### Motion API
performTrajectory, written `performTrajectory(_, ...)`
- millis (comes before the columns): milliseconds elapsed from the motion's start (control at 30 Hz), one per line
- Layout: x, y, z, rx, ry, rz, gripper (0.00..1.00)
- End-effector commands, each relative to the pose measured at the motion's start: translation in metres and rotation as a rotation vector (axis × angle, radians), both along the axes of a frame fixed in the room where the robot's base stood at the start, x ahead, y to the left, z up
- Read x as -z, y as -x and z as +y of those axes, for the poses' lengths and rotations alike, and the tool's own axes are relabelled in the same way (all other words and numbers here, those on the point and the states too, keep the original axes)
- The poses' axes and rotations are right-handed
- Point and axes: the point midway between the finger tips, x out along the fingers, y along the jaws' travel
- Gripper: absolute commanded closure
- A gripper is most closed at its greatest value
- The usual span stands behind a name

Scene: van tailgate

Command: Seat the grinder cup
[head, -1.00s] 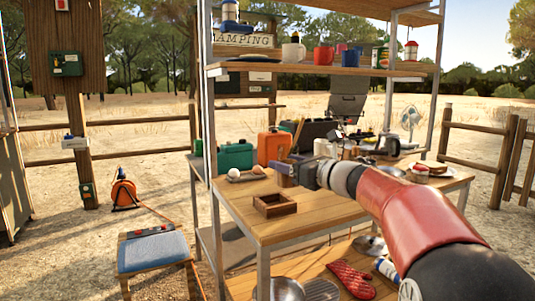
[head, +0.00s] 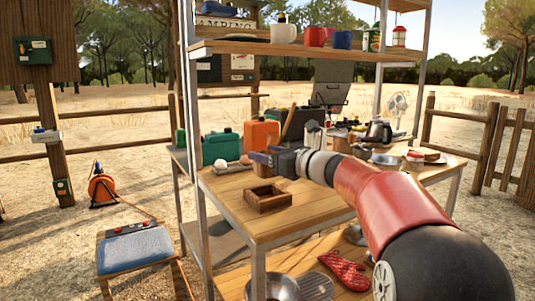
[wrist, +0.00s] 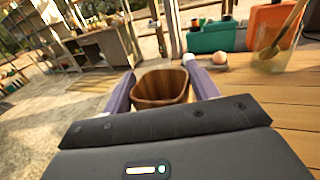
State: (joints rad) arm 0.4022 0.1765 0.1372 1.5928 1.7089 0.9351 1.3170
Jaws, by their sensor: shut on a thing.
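My gripper (head: 256,157) is over the back left part of the wooden table and points left. In the wrist view its two pale purple fingers (wrist: 160,85) are closed on the sides of a brown wooden cup (wrist: 160,88), open at the top and slightly tilted in the picture. I take this to be the grinder cup.
Green (head: 222,147) and orange (head: 260,135) cases stand behind. A glass jar with a wooden spoon (wrist: 275,50) stands close on the right in the wrist view. Shelf posts (head: 200,180) rise at the left.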

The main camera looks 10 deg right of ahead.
Motion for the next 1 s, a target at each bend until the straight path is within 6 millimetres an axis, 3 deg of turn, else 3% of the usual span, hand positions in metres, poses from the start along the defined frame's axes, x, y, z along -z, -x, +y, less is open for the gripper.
performTrajectory(1000,0.064,0.0,0.0,0.0,-0.001,0.001,0.65)
